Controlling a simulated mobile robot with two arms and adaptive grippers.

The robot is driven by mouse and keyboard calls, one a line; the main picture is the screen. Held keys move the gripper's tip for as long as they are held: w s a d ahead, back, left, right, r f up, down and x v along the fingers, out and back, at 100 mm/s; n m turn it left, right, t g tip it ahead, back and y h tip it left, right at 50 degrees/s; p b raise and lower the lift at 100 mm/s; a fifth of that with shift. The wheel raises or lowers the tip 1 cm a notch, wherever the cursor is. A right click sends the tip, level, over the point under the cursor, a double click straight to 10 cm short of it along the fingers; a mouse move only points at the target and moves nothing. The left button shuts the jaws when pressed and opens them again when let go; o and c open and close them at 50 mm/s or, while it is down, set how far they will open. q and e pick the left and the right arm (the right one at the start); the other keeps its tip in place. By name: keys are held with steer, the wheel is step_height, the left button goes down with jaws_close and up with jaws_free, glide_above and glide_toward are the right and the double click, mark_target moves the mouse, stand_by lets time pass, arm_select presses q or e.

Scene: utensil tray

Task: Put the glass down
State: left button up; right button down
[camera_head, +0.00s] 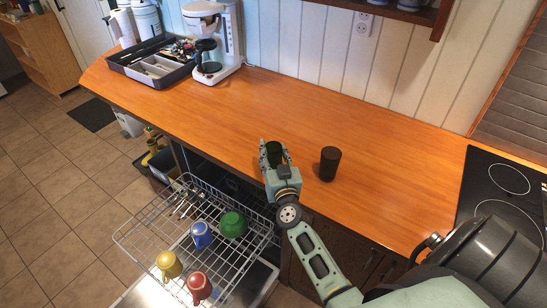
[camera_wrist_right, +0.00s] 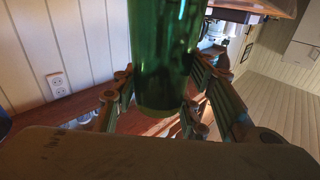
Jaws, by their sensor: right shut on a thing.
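A green glass (camera_wrist_right: 163,60) is held upright or nearly so between the fingers of my right gripper (camera_wrist_right: 165,105) in the right wrist view. In the head view the right gripper (camera_head: 274,156) is over the front part of the wooden counter (camera_head: 240,115), with the green glass (camera_head: 274,150) between its fingers. I cannot tell whether the glass touches the counter. A dark glass (camera_head: 329,163) stands upright on the counter just right of the gripper, apart from it. My left gripper is not in view.
The open dishwasher rack (camera_head: 140,237) below the counter holds blue, green, yellow and red cups. A utensil tray (camera_head: 150,62) and a white coffee maker (camera_head: 214,40) stand at the counter's far left. A black cooktop (camera_head: 500,190) is at right. The counter behind the gripper is clear.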

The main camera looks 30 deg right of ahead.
steer(key=shift+r, duration=0.2)
steer(key=shift+f, duration=0.15)
steer(key=c, duration=1)
jaws_free()
steer(key=shift+f, duration=0.1)
steer(key=shift+c, duration=0.2)
steer(key=shift+r, duration=0.35)
steer(key=b+v, duration=0.1)
steer(key=v, duration=1.1)
steer(key=shift+a+f, duration=0.1)
